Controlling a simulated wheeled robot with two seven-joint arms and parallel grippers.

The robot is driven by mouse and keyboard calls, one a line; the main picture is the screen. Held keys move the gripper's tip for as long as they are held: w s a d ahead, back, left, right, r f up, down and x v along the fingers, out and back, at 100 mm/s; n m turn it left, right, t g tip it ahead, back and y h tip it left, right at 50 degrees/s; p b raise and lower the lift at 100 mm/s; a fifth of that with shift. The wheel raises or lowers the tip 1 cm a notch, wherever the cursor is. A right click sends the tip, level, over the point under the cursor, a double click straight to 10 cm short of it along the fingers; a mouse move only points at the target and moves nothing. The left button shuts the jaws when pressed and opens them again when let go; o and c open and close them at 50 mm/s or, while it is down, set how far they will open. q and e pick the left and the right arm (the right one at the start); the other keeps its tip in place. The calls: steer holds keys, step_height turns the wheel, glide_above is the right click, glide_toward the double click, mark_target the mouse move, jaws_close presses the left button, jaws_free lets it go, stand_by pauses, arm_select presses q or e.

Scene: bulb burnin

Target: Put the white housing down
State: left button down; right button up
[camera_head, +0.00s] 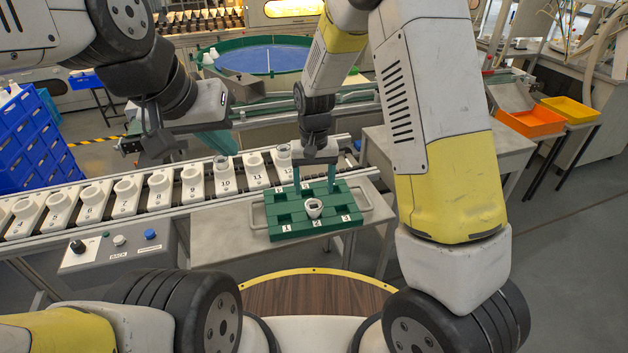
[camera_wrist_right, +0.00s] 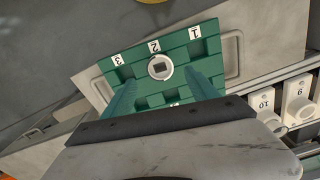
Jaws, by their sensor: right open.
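The white housing (camera_head: 314,208) stands upright in the green tray (camera_head: 289,234), in the middle of the front row, just behind label 2. It also shows in the right wrist view (camera_wrist_right: 160,67) as a round ring with a dark square opening. My right gripper (camera_head: 314,186) is open above the tray behind the housing. Its teal fingers are apart, with the housing beyond the tips in the right wrist view (camera_wrist_right: 161,80), and nothing is held. My left gripper (camera_head: 215,141) is off to the left, above the conveyor; its fingers overlap, so their opening is unclear.
A conveyor (camera_head: 75,232) with numbered white holders runs behind the tray. The tray rests on a grey metal table (camera_head: 219,236) with wire handles at its sides. A control box with buttons (camera_head: 119,254) stands at front left. Orange (camera_head: 530,121) and yellow bins are far right.

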steer(key=s+d+r+t+y, duration=0.1)
steer(key=s+d+r, duration=0.3)
steer(key=r, duration=0.6)
steer(key=s+d+r+t+y, duration=0.15)
steer(key=s+d+r, duration=0.3)
steer(key=r, duration=0.55)
steer(key=s+d+r+t, duration=0.2)
steer(key=s, duration=0.3)
steer(key=s+d+r+t, duration=0.1)
steer(key=s+d+r, duration=0.2)
steer(key=s, duration=0.3)
steer(key=shift+d+m+t, duration=0.35)
steer(key=shift+m, duration=0.05)
